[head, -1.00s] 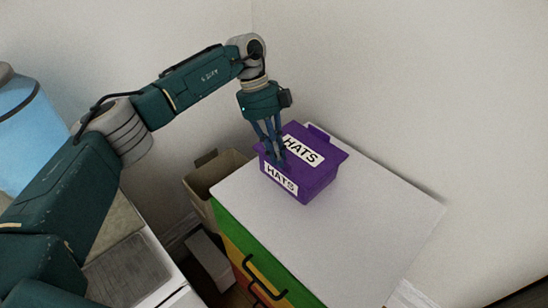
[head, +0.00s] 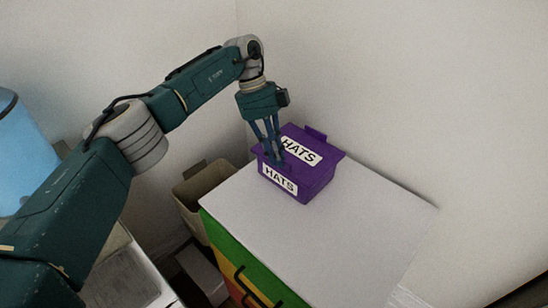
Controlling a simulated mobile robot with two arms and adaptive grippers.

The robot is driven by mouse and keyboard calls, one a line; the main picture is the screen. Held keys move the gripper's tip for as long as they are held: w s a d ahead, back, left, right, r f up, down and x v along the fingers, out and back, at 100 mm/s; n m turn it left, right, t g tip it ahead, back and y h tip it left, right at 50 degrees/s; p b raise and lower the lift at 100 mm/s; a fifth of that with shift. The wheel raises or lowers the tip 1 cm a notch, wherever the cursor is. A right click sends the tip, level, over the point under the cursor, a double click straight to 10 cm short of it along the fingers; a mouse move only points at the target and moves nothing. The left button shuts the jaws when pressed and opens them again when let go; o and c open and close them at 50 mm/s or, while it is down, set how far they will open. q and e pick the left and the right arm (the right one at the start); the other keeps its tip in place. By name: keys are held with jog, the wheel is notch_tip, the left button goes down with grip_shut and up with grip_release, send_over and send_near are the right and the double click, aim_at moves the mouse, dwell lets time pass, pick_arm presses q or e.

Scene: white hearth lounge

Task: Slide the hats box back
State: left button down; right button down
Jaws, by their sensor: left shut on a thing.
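The purple hats box (head: 318,178) stands upright on the white top of a cabinet (head: 345,225), near the back left corner by the wall. It has white HATS labels on its lid and its front. My left gripper (head: 277,163) comes down from above at the box's front left edge and is shut on the box there. The exact grip of its fingertips is partly hidden against the purple lid. My right gripper is not in the head view.
A beige bin (head: 190,196) stands on the floor left of the cabinet. The cabinet has green and other coloured drawers with a dark handle (head: 250,285). White walls close in behind. The cabinet top is clear to the right and front of the box. A blue container (head: 22,150) is at the left.

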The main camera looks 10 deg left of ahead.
pick_arm(q)
jog(key=c, duration=1.7)
grip_release()
jog(key=shift+r, duration=0.1)
